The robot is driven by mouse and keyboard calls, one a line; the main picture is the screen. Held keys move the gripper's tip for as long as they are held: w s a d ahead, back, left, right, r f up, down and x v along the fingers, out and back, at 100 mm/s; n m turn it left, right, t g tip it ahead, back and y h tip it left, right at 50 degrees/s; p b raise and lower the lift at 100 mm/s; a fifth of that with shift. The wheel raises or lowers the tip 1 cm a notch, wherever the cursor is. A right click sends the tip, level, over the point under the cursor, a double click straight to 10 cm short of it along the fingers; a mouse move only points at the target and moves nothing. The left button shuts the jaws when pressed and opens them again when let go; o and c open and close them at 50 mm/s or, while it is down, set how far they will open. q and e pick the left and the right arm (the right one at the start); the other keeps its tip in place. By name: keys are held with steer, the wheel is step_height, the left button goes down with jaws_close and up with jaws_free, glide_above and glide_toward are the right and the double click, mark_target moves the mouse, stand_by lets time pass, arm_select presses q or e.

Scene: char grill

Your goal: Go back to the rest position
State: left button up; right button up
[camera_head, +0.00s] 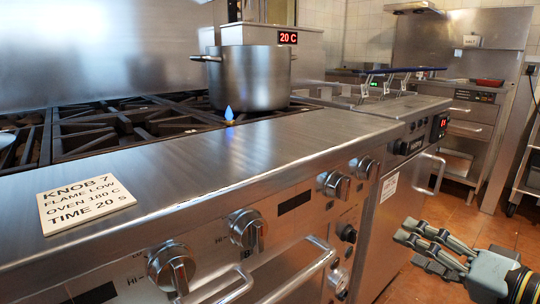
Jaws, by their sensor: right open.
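My right gripper (422,247) is at the lower right of the head view, in front of the stove's front panel at its right end. Its fingers point left and are apart, with nothing between them. It is clear of the stove and hangs over the tiled floor. My left gripper is not in the picture.
The stove has several knobs (246,228) and oven handles along its front. A steel pot (252,78) stands on the burner grates, with a blue flame mark (229,113) before it. A printed card (85,203) lies on the front ledge. Orange floor (460,220) is open at the right.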

steer(key=s+d+f+g+h+p, duration=0.15)
steer(key=s+f, duration=0.35)
steer(key=f, duration=0.5)
steer(key=s+d+f+g+h+p, duration=0.1)
steer(key=s+d+f+g+h, duration=0.15)
steer(key=s+f, duration=0.55)
steer(key=s+d+f+g+h+p, duration=0.1)
steer(key=s+d+f+g+h, duration=0.15)
steer(key=f, duration=1.05)
arm_select(q)
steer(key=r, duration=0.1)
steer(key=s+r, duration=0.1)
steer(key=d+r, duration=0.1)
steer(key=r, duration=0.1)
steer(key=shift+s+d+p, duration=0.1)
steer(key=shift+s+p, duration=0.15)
steer(key=shift+p, duration=0.15)
arm_select(e)
steer(key=s+f+n+g, duration=0.2)
steer(key=s+f, duration=0.2)
steer(key=s, duration=0.6)
steer(key=s+a+f+n+g+h, duration=0.1)
steer(key=s+f+n+g, duration=0.1)
steer(key=s, duration=0.8)
steer(key=s+f+n+g, duration=0.2)
steer(key=s+f, duration=0.4)
steer(key=s, duration=0.5)
steer(key=shift+a+f+n+g+h, duration=0.3)
steer(key=shift+a+n+g+h, duration=0.1)
steer(key=shift+g, duration=0.25)
